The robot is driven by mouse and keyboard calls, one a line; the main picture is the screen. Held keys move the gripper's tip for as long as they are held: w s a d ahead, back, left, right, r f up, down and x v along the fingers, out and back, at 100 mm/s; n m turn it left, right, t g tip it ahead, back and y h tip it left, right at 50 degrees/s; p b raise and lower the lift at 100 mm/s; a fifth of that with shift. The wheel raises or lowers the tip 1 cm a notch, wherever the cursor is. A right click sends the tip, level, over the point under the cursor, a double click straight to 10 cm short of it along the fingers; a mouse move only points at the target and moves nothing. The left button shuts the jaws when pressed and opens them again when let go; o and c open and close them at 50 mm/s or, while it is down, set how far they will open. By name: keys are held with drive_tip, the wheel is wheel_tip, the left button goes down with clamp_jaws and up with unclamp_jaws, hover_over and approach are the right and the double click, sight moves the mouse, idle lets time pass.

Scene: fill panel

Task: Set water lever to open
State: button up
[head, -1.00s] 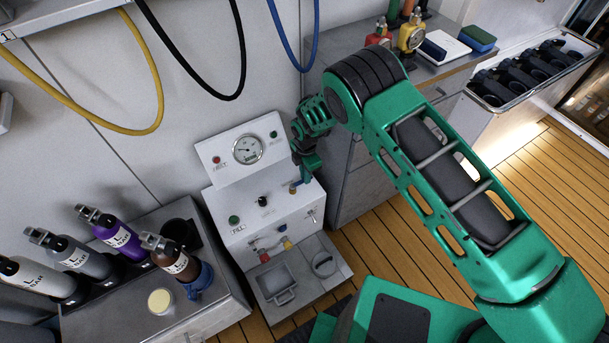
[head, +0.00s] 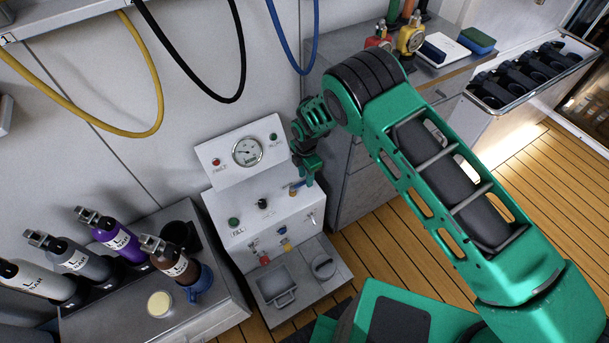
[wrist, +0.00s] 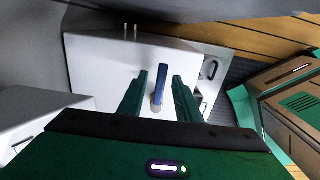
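The blue lever (head: 297,187) sits on the upper right of the white fill panel (head: 225,200), on a brass-coloured stem. I take it for the water lever; its label cannot be read. In the wrist view the blue lever (wrist: 161,84) stands between the two green fingers of my gripper (wrist: 159,80). The fingers are apart, with a visible gap on both sides of the lever. In the head view my gripper (head: 307,172) is beside and just above the lever and partly covers that corner of the panel.
A round gauge (head: 247,152) is on the panel's raised back. A black knob (head: 263,203), a green button (head: 234,222), and red and yellow fittings (head: 286,246) are on its front. Bottles (head: 120,240) stand on the left bench. A grey cabinet (head: 360,185) is close on the right.

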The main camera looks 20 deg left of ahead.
wheel_tip(320, 180, up, 10)
drive_tip(key=shift+r, duration=0.2)
drive_tip(key=shift+w, duration=0.1)
idle(0.6)
